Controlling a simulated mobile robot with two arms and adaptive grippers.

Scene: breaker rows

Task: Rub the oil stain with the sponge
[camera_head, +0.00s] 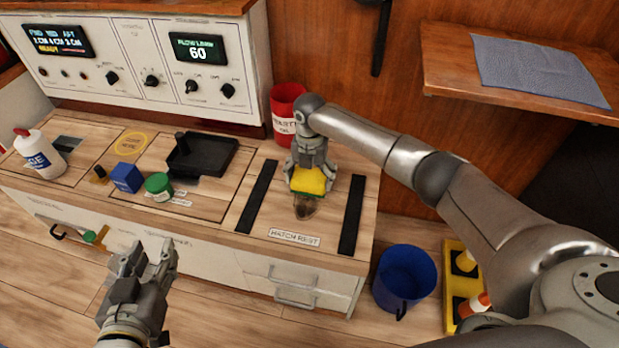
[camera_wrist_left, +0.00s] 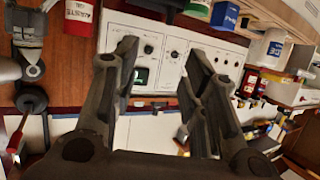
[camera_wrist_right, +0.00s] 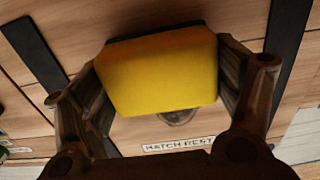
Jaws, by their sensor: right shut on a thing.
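A yellow sponge (camera_head: 308,180) with a dark green underside is in my right gripper (camera_head: 310,172), which is shut on it over the counter. The sponge also fills the middle of the right wrist view (camera_wrist_right: 160,70), between both fingers. The dark oil stain (camera_head: 305,208) lies on the wooden hatch rest between two black strips. It shows just in front of the sponge, partly hidden by it; in the right wrist view a bit of the stain (camera_wrist_right: 178,117) shows past the sponge's edge. I cannot tell whether the sponge touches the counter. My left gripper (camera_head: 147,262) is open and empty in front of the cabinet.
A red canister (camera_head: 287,112) stands behind my right gripper. A black tray (camera_head: 203,157), green jar (camera_head: 158,186), blue box (camera_head: 126,177) and white bottle (camera_head: 40,153) stand on the counter's left. A blue bucket (camera_head: 404,277) is on the floor. A shelf holds a grey cloth (camera_head: 540,72).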

